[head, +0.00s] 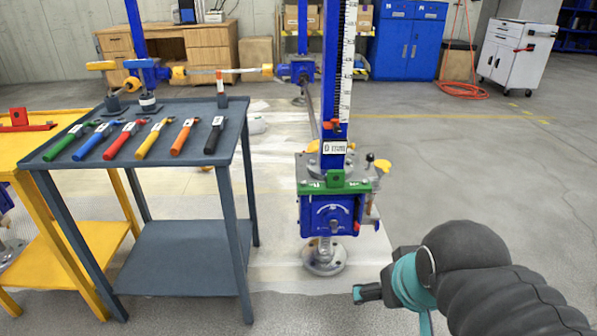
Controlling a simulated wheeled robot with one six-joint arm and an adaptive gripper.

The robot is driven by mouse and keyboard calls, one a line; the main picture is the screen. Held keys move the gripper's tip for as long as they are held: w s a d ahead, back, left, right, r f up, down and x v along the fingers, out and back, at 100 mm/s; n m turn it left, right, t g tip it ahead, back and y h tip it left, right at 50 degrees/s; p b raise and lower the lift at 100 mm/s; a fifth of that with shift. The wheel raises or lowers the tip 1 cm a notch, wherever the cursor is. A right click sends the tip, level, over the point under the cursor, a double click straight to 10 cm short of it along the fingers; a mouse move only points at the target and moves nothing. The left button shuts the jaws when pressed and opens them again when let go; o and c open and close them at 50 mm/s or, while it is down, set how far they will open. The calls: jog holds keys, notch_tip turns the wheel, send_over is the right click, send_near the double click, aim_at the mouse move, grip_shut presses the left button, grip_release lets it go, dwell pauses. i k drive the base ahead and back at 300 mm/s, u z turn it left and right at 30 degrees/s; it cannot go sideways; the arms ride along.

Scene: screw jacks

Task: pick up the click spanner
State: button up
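A row of hand tools lies on the dark grey table's top: green (63,145), blue (94,142), red (124,140), yellow (151,140), orange (181,138) and black (213,137). They carry small pale labels too small to read, so I cannot tell which one is the click spanner. My gripper (362,294) is low at the lower right, well right of the table and apart from all the tools. Its fingers are small and seen from the side, so I cannot tell whether it is open.
The dark grey table (188,262) stands beside a yellow table (72,236) at left. A blue screw jack (328,214) with a tall scaled column stands between the table and my gripper. Open floor (480,195) lies at right. A white cabinet (512,58) stands behind.

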aim_at(102, 132)
jog(key=u, duration=2.4)
jog(key=k, duration=1.3)
jog(key=u, duration=1.05)
jog(key=i, duration=1.05)
jog(key=z, duration=0.35)
jog(key=i, duration=1.75)
jog(key=z, duration=1.3)
jog(key=i, duration=0.9)
jog(key=z, duration=1.15)
